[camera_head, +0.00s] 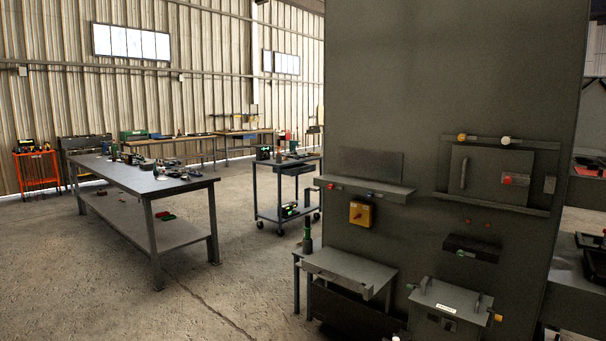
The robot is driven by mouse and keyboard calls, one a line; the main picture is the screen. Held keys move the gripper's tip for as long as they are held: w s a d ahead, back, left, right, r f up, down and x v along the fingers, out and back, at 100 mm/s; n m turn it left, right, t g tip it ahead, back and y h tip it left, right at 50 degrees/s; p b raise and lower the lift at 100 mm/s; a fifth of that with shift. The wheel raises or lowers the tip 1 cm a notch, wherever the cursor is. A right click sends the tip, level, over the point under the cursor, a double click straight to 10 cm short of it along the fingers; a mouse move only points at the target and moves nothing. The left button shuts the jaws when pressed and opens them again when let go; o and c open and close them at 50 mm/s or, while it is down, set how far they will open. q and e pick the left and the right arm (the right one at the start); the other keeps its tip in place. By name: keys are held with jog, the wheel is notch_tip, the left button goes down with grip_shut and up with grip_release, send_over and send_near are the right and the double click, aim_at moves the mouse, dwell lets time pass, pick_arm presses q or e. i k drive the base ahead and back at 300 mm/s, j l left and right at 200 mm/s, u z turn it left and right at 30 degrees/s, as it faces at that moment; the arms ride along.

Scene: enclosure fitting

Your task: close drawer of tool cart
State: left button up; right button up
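A grey wheeled cart (287,210) stands on the floor near the middle of the camera_head view, just left of a large dark panel. It is likely the tool cart. Small items lie on its top, and more lie on its lower shelf. A drawer-like box (297,170) shows under the cart's top on the right side. It appears to stick out, but at this distance I cannot tell how far. The cart's far right edge is close to the panel's edge in the picture. Neither of my grippers is in view.
The dark panel (440,70), with switches and a hatch, fills the right side. A small grey bench (350,268) stands at its foot. A long grey worktable (150,180) is on the left. A red cart (38,170) stands farther back. The concrete floor (200,290) between is clear.

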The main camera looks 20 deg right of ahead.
aim_at(301, 168)
jog(key=i+l+z, duration=0.25)
jog(key=i, duration=0.25)
jog(key=i+z, duration=0.25)
jog(key=i, duration=0.25)
